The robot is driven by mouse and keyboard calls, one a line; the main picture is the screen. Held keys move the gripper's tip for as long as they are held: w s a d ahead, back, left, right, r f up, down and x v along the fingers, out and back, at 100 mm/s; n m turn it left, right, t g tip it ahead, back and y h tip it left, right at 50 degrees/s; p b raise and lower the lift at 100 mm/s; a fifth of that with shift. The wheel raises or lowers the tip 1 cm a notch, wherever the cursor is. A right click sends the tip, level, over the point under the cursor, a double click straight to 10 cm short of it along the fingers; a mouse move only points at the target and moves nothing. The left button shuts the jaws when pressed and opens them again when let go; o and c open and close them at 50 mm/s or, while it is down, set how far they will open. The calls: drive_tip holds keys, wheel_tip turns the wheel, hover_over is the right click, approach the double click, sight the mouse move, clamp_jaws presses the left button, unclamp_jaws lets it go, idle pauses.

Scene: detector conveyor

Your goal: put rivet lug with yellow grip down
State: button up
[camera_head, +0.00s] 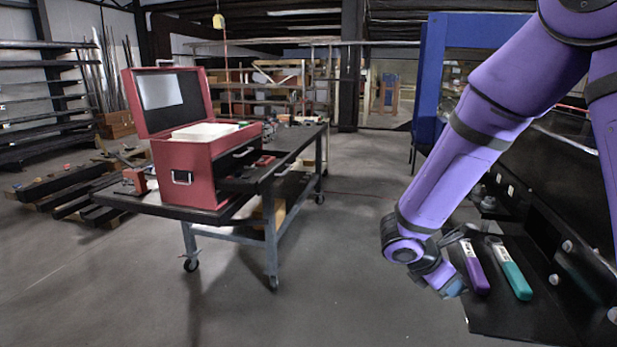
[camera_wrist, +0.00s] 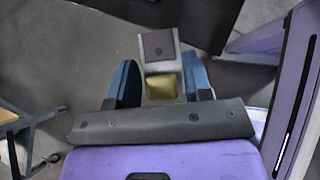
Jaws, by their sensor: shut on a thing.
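In the wrist view, the rivet lug with yellow grip (camera_wrist: 161,87) sits between the two blue fingers of my gripper (camera_wrist: 160,70). Its yellow part is between the fingers, and a pale piece with a dark square face extends beyond them. In the head view, my gripper (camera_head: 454,288) hangs low at the right, by the left edge of a black surface (camera_head: 500,315). The lug cannot be made out in that view. In the wrist view, grey floor shows around the lug.
A purple-handled tool (camera_head: 475,270) and a teal-handled tool (camera_head: 512,272) lie on the black surface, right of my gripper. A wheeled cart (camera_head: 228,234) with an open red toolbox (camera_head: 190,165) stands at left. Bare floor (camera_head: 330,260) lies between.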

drive_tip(key=w+d+n+t+y, duration=0.1)
drive_tip(key=w+n+t+y, duration=0.5)
drive_tip(key=w+n, duration=0.6)
drive_tip(key=shift+w+r+t, duration=0.3)
drive_tip(key=shift+w+r, duration=0.15)
drive_tip(key=shift+w, duration=2.85)
